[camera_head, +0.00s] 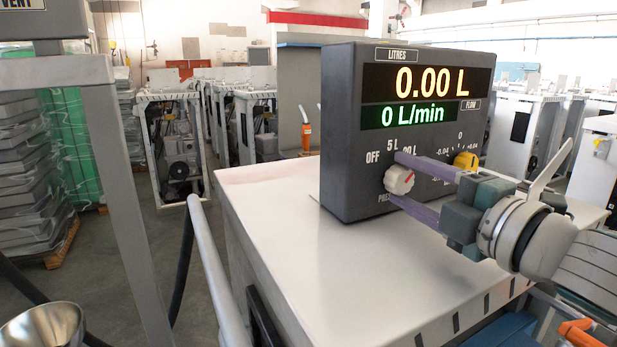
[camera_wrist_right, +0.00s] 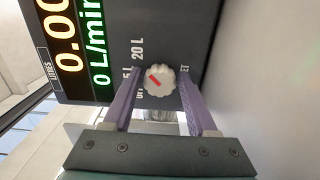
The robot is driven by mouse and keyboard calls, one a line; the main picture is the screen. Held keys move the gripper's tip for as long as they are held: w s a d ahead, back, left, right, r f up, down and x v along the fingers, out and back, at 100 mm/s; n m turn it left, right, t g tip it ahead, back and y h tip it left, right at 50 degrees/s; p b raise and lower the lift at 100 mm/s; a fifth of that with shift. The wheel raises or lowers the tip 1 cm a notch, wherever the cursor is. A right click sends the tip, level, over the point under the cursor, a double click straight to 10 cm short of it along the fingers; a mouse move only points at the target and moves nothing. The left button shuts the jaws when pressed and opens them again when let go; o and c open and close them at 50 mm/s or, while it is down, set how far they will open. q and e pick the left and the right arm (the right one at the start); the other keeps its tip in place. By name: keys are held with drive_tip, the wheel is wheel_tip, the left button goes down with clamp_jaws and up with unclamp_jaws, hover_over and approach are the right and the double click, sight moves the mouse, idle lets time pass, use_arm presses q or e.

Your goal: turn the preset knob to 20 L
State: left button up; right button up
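The preset knob (camera_head: 398,180) is a white scalloped dial with a red mark, low on the front of the dark display box (camera_head: 345,130). It also shows in the right wrist view (camera_wrist_right: 160,81). Its labels read OFF, 5 L and 20 L (camera_wrist_right: 138,49). The red mark slants toward the side between 5 L and 20 L; its exact setting is hard to tell. My right gripper (camera_head: 397,177) has its purple fingers on either side of the knob. In the wrist view a small gap shows between each finger and the knob. My left gripper is not in view.
The display reads 0.00 L (camera_head: 430,82) and 0 L/min. A yellow knob (camera_head: 466,160) sits right of the preset knob, partly behind my right gripper. The box stands on a pale cabinet top (camera_head: 270,215), clear at front left. A metal bowl (camera_head: 42,327) is at lower left.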

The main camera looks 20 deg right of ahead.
drive_tip(key=shift+o, duration=1.2)
drive_tip(key=s, duration=0.3)
drive_tip(key=s+b, duration=0.1)
drive_tip(key=s, duration=0.5)
drive_tip(key=shift+d+f+b, duration=0.1)
drive_tip(key=shift+d+b, duration=0.25)
drive_tip(key=shift+s, duration=0.45)
drive_tip(key=shift+s, duration=0.1)
